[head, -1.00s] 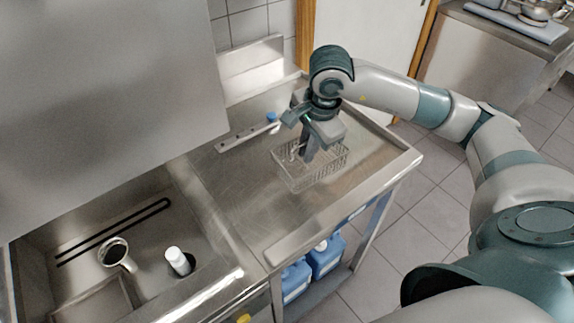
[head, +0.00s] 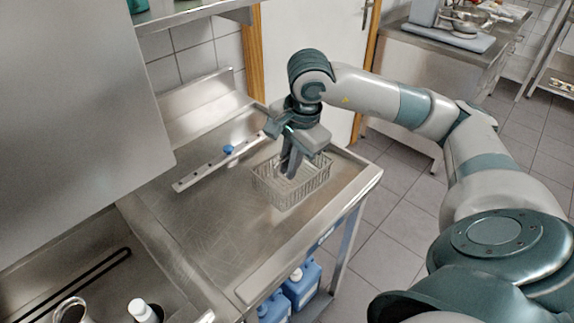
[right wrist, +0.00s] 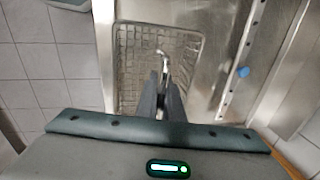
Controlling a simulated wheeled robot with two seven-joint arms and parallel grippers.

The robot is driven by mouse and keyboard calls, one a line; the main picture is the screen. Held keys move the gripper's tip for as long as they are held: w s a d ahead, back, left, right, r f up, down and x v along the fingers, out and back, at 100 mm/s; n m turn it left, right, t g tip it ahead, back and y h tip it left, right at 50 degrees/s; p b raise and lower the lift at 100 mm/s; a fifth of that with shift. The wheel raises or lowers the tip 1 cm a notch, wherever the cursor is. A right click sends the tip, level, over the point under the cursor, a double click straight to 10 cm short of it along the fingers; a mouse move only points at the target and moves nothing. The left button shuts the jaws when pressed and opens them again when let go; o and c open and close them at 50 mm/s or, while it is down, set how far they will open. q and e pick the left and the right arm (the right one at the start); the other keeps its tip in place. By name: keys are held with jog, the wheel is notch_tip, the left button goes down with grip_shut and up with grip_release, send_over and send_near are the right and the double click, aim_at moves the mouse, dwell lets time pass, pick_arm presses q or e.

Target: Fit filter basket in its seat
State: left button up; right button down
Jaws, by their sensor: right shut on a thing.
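A grey wire basket (head: 311,186) is over the steel worktop (head: 200,225) in the head view. In the right wrist view the basket (right wrist: 128,80) lies just beyond my fingers, and a thin silvery piece like its handle rises in its middle. My right gripper (head: 290,172) points down into the basket, its fingers (right wrist: 164,78) shut on that thin piece. The fingers hide the grip itself. I cannot tell if the basket touches the worktop. No seat for it can be made out clearly. My left gripper is not in view.
A pale rail with holes (head: 200,174) and a blue knob (head: 228,150) lies left of the basket. A sink (head: 45,285) with a mug (head: 70,311) and white bottle (head: 142,311) is at lower left. Blue canisters (head: 301,287) stand below. A grey panel (head: 70,100) hangs at left.

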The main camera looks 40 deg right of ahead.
jog(key=shift+a+f+n, duration=0.2)
jog(key=shift+a+n, duration=0.25)
jog(key=shift+n, duration=0.05)
jog(key=s+a+f+n+g+y, duration=0.1)
jog(key=a+f+n, duration=0.1)
jog(key=a+n, duration=0.5)
jog(key=s+a+f+n+g+y, duration=0.1)
jog(key=a+f+n, duration=0.1)
jog(key=a+n, duration=0.5)
jog(key=shift+s+n, duration=0.15)
jog(key=shift+n, duration=0.95)
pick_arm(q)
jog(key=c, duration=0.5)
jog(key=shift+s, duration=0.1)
pick_arm(e)
jog(key=shift+f, duration=0.1)
